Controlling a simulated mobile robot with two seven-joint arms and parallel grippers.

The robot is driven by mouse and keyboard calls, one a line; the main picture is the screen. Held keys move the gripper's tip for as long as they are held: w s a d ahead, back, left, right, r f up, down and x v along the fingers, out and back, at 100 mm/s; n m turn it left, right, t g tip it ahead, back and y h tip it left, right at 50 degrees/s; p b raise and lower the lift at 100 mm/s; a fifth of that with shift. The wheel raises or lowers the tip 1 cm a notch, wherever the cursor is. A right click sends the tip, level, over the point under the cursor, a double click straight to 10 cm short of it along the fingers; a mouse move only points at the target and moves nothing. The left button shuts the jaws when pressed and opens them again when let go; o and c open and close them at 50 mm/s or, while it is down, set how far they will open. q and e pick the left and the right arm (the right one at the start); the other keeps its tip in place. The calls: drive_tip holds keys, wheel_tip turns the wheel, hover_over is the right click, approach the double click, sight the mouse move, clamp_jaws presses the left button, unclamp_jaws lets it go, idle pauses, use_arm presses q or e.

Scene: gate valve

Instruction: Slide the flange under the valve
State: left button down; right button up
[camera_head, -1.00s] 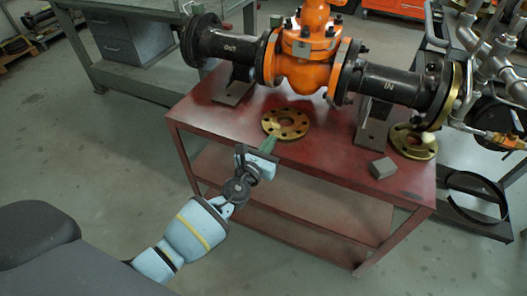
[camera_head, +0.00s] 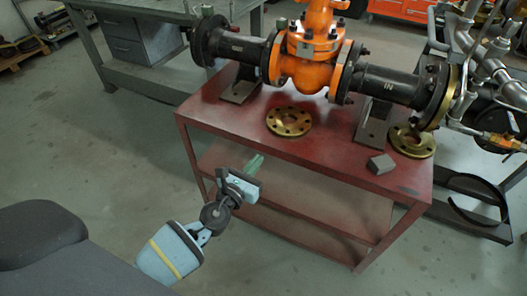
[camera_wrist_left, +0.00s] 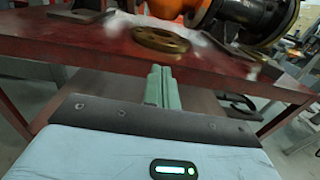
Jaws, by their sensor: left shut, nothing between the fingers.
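The brass flange (camera_head: 289,121) with bolt holes lies flat on the red table, in front of the orange valve (camera_head: 309,62). The valve is bolted between black pipes on brackets above the table. The flange also shows in the left wrist view (camera_wrist_left: 160,40), beyond the fingers. My left gripper (camera_head: 254,164) is at the table's front edge, apart from the flange and nearer to me. Its green fingers (camera_wrist_left: 159,86) are closed together with nothing between them. My right gripper is in neither view.
The red table (camera_head: 225,122) has a lower shelf. A second brass flange (camera_head: 411,142) lies at its right end under the pipe. A grey block (camera_head: 379,164) sits near the front right edge. Steel pipework (camera_head: 482,65) stands to the right. The front left tabletop is clear.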

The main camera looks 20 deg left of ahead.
use_arm(q)
drive_tip(key=shift+s+a, duration=0.1)
drive_tip(key=shift+s, duration=1.6)
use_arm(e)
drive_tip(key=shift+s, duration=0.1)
